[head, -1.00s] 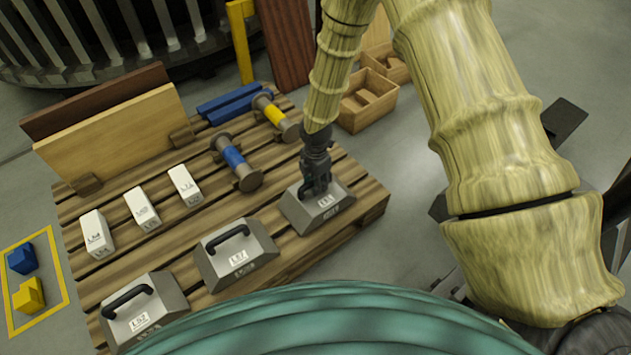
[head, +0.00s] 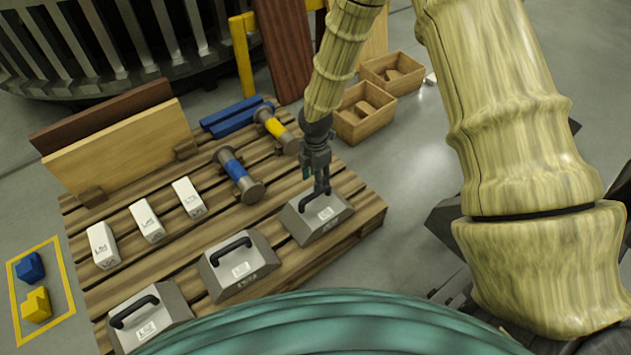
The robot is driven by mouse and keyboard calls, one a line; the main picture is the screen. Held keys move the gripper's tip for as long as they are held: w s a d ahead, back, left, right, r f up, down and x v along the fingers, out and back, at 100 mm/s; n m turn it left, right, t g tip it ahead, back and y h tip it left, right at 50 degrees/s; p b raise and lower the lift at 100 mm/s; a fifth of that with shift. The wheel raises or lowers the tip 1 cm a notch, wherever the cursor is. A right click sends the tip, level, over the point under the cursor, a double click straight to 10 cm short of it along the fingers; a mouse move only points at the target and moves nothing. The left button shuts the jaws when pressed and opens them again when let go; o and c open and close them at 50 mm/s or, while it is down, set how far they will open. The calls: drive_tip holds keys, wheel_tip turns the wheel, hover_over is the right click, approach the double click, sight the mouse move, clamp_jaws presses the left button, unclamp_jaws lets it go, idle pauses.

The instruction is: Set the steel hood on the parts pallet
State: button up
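Three grey steel hoods with black bar handles and white labels stand in a row along the near edge of the slatted wooden parts pallet (head: 285,258). The right hood (head: 330,229) sits at the pallet's right corner and looks flat on the slats. The middle hood (head: 246,273) and the left hood (head: 160,325) stand to its left. My gripper (head: 321,188) points down at the right hood's handle, its fingertips at or just above the far end. Most of the handle shows. I cannot tell whether the fingers touch it or how wide they are.
The pallet also bears white labelled blocks (head: 147,223), a blue-banded spool (head: 238,173), a yellow-banded spool (head: 276,130), blue bars (head: 236,116) and upright boards (head: 125,148). Wooden bins (head: 362,128) stand on the floor behind. A yellow-framed floor area (head: 68,275) lies left.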

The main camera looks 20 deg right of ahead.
drive_tip(key=s+a+f+m+y, duration=0.1)
drive_tip(key=s+f+m, duration=0.45)
drive_tip(key=s, duration=0.45)
drive_tip(key=s+a+f+m+y, duration=0.1)
drive_tip(key=s+f+m, duration=0.3)
drive_tip(key=s+m, duration=0.45)
drive_tip(key=s+d+f+m+h, duration=0.1)
drive_tip(key=s+m, duration=0.3)
drive_tip(key=s, duration=0.4)
drive_tip(key=s+d+f+m+h, duration=0.1)
drive_tip(key=s+d+m, duration=0.3)
drive_tip(key=s, duration=0.5)
drive_tip(key=shift+d+m+p, duration=0.25)
drive_tip(key=shift+m+p, duration=0.05)
drive_tip(key=shift+f, duration=0.1)
drive_tip(key=shift+c, duration=0.4)
